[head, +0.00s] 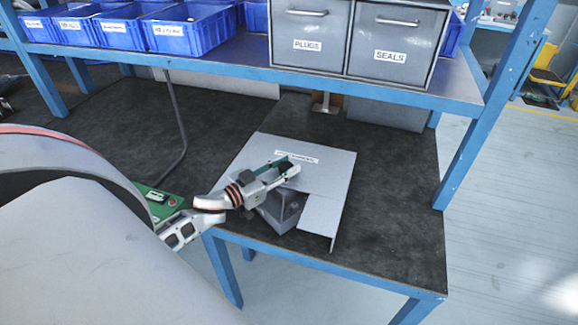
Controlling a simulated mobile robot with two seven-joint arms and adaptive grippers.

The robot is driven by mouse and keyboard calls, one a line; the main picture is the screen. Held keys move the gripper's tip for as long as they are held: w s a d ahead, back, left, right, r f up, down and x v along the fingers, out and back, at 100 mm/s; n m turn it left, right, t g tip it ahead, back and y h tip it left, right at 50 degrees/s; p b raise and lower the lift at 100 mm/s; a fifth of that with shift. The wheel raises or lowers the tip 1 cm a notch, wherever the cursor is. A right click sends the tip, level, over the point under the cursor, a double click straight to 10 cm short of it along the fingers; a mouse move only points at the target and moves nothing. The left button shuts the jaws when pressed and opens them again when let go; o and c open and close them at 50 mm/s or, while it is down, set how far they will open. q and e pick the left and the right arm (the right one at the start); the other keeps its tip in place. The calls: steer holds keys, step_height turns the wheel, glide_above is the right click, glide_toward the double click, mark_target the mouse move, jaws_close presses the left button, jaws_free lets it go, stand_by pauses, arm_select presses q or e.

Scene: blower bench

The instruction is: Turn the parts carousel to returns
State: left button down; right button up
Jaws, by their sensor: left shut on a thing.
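The parts carousel (328,185) appears to be the grey, flat-topped unit on the dark bench top in the head view. Its cover has a cut-out at the front, with a grey compartment (285,211) showing below. A white label on the cover is too small to read. My left gripper (287,169) reaches in from the left over the cover. It is shut on a dark knob-like part, which the fingers mostly hide. I cannot read which compartment faces the cut-out. My right gripper is not in view.
A shelf (240,66) spans the bench above the carousel. It carries blue bins (193,37) and grey drawers marked PLUGS (306,45) and SEALS (390,55). A blue post (487,130) stands at the right. Bench top (395,215) right of the carousel is clear.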

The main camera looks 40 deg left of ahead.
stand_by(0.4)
arm_select(q)
steer(key=c, duration=1.5)
jaws_free()
steer(key=shift+o, duration=0.2)
steer(key=shift+r, duration=0.1)
step_height(320, 180, up, 10)
steer(key=shift+f, duration=0.1)
